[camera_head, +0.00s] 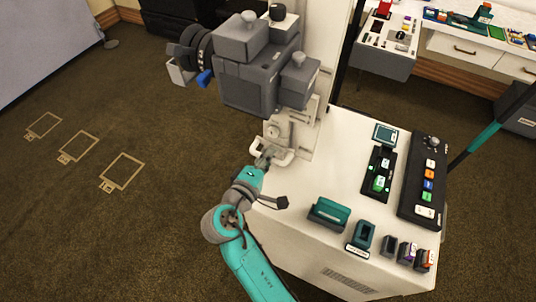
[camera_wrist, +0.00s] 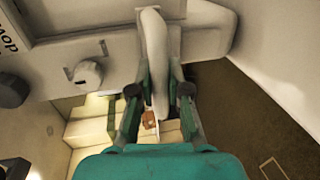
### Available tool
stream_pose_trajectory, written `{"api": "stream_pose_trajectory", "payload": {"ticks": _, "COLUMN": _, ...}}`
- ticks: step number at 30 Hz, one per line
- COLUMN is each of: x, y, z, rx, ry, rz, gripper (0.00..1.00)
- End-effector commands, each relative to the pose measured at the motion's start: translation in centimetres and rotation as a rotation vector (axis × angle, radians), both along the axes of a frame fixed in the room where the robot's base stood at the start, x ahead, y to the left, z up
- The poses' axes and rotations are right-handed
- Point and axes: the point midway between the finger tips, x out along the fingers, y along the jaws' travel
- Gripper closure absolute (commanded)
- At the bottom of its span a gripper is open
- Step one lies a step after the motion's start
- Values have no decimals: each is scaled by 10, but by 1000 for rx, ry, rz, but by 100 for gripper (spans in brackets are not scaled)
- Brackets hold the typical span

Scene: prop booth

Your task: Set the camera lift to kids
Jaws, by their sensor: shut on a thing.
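The camera lift is a white upright column (camera_head: 325,62) with a big grey camera (camera_head: 248,82) mounted on its carriage. A white handle (camera_head: 284,156) sticks out low on the carriage, below a round knob (camera_head: 273,131). My gripper (camera_head: 264,162) is at this handle. In the wrist view the handle (camera_wrist: 154,48) runs between my two fingers, and they are shut on it. The knob (camera_wrist: 88,74) shows to the left of the handle there. My gripper hides part of the handle in the head view. No height mark reading "kids" is legible.
The white counter (camera_head: 335,165) right of the column holds a black button panel (camera_head: 424,180), a smaller panel (camera_head: 379,174) and several small holders along its front. A desk with a grey tray (camera_head: 383,45) stands behind. The carpet (camera_head: 130,230) at left is open, with outlined marks.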

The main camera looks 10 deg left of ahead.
Motion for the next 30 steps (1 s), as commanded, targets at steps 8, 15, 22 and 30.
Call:
{"api": "stream_pose_trajectory", "payload": {"ticks": 8, "x": -2, "y": 0, "z": -9, "rx": -3, "ry": 17, "rz": 1, "gripper": 76}}
{"api": "stream_pose_trajectory", "payload": {"ticks": 15, "x": -1, "y": 0, "z": -6, "rx": -3, "ry": 13, "rz": 0, "gripper": 58}}
{"api": "stream_pose_trajectory", "payload": {"ticks": 22, "x": -6, "y": 2, "z": -4, "rx": -3, "ry": 9, "rz": 2, "gripper": 58}}
{"api": "stream_pose_trajectory", "payload": {"ticks": 30, "x": -47, "y": 18, "z": 5, "rx": -1, "ry": 10, "rz": 6, "gripper": 58}}
